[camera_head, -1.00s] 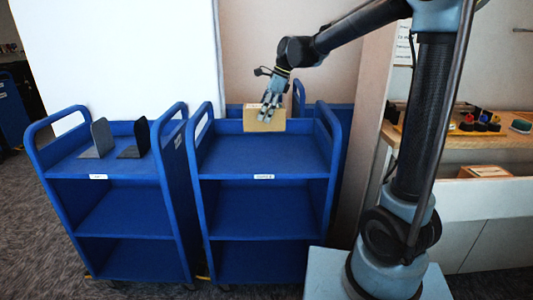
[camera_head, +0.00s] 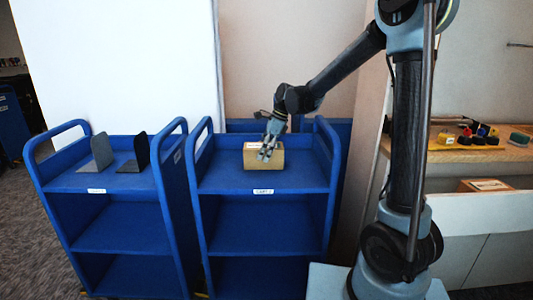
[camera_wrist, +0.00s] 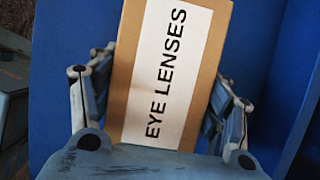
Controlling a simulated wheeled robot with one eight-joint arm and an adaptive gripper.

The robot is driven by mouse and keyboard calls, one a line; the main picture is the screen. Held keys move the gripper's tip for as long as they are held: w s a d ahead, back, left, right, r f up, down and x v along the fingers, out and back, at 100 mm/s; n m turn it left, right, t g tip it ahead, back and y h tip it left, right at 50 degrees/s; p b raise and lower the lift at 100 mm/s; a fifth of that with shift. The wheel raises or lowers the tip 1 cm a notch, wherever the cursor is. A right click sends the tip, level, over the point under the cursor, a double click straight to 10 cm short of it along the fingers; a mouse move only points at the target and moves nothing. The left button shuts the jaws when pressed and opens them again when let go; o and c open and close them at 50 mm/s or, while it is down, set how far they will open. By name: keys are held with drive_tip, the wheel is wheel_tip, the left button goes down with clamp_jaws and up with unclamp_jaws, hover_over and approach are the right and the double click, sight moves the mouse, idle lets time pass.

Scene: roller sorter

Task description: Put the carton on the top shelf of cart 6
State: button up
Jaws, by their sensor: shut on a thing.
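The carton (camera_head: 252,158) is a small brown box. In the wrist view its white label reads "EYE LENSES" and the carton (camera_wrist: 206,95) lies between both fingers. My gripper (camera_head: 266,153) is shut on it from above. The carton is at the top shelf of the right-hand blue cart (camera_head: 230,182), inside its raised sides. I cannot tell whether its underside touches the shelf. The cart's front label (camera_head: 263,191) is too blurred to read surely.
A wooden counter (camera_head: 470,154) with small coloured items is at the right. The top shelf around the carton is clear.

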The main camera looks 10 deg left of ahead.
drive_tip(key=o, duration=1.5)
drive_tip(key=shift+o, duration=0.2)
drive_tip(key=v, duration=1.2)
